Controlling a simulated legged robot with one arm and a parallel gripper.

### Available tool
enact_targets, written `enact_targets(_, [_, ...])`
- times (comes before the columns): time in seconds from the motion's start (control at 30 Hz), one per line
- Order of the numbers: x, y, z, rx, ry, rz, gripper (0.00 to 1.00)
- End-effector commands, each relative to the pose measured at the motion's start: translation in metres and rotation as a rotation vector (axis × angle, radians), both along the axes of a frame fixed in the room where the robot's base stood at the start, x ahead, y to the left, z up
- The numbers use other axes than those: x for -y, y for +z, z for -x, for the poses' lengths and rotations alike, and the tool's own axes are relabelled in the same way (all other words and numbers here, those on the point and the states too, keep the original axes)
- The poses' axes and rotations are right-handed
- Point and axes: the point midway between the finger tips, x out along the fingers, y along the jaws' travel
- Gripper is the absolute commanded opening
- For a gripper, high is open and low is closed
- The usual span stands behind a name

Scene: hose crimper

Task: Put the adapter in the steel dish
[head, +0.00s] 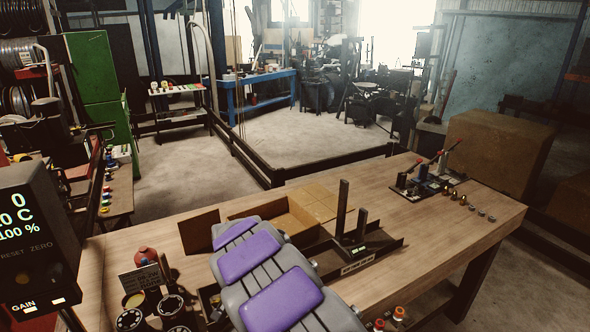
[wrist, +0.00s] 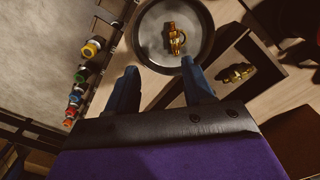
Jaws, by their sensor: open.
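The round steel dish (wrist: 207,58) is at the top of the wrist view, just beyond my fingertips. A brass adapter-like fitting (wrist: 174,38) lies inside it, apart from my fingers. A second brass fitting (wrist: 237,73) lies in a dark tray to the right of the dish; I cannot tell which fitting the task names. My gripper (wrist: 158,68) is open, with its two blue fingers apart and nothing between them. In the head view my arm covers part of the bench, and I cannot make out the dish or these fittings.
The wooden bench (head: 455,237) holds an open cardboard box (head: 285,217), a dark tray with an upright post (head: 342,208), and small parts at the far right. A dark display (head: 35,235) stands at the left. A row of coloured fittings (wrist: 82,76) shows left in the wrist view.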

Motion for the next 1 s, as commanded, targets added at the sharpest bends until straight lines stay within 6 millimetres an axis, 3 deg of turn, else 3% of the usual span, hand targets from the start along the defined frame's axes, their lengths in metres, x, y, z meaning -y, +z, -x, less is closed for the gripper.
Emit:
enact_targets(0.23, [0.096, 0.055, 0.021, 0.001, -0.026, 0.037, 0.52])
enact_targets(0.5, [0.183, 0.099, 0.081, -0.032, -0.020, 0.049, 0.52])
enact_targets(0.8, [0.246, 0.121, 0.176, -0.088, 0.039, 0.024, 0.52])
enact_targets(1.0, [0.270, 0.122, 0.245, -0.121, 0.112, -0.005, 0.52])
